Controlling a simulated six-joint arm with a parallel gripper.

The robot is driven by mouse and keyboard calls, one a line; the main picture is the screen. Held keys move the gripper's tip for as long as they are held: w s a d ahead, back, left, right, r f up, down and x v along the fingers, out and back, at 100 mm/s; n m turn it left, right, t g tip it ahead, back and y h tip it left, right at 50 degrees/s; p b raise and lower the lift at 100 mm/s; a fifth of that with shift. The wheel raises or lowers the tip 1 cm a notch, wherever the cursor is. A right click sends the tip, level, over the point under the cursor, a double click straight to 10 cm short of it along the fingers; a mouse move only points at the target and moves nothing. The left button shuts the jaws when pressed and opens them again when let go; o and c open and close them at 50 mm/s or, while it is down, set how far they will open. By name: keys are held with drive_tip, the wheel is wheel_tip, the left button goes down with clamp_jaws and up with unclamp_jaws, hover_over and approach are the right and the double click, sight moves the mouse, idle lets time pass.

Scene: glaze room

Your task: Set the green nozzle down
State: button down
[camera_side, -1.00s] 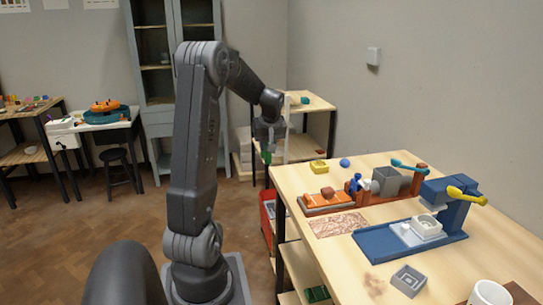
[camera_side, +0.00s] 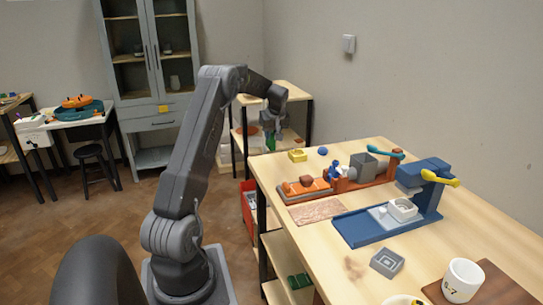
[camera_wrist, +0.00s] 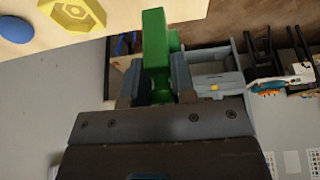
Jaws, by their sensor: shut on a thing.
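The green nozzle (camera_wrist: 155,50) is clamped between the two fingers of my gripper (camera_wrist: 155,82) in the wrist view. It sticks out past the fingertips. In the side view my gripper (camera_side: 270,128) hangs near the far left corner of the worktable (camera_side: 345,262), and the nozzle (camera_side: 270,142) shows as a small green piece under it. I cannot tell whether the nozzle is over the table's edge or just beyond it. It does not appear to rest on anything.
An orange fixture (camera_side: 305,188) and a blue press (camera_side: 385,222) stand farther right. A grey block (camera_side: 387,261) and a white mug (camera_side: 462,280) are at the front.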

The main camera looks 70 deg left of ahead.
sight(272, 149)
wheel_tip(272, 149, down, 6)
drive_tip(key=shift+f, duration=0.1)
drive_tip(key=shift+f, duration=0.1)
idle(0.3)
drive_tip(key=c, duration=0.9)
unclamp_jaws()
drive_tip(key=shift+c, duration=0.2)
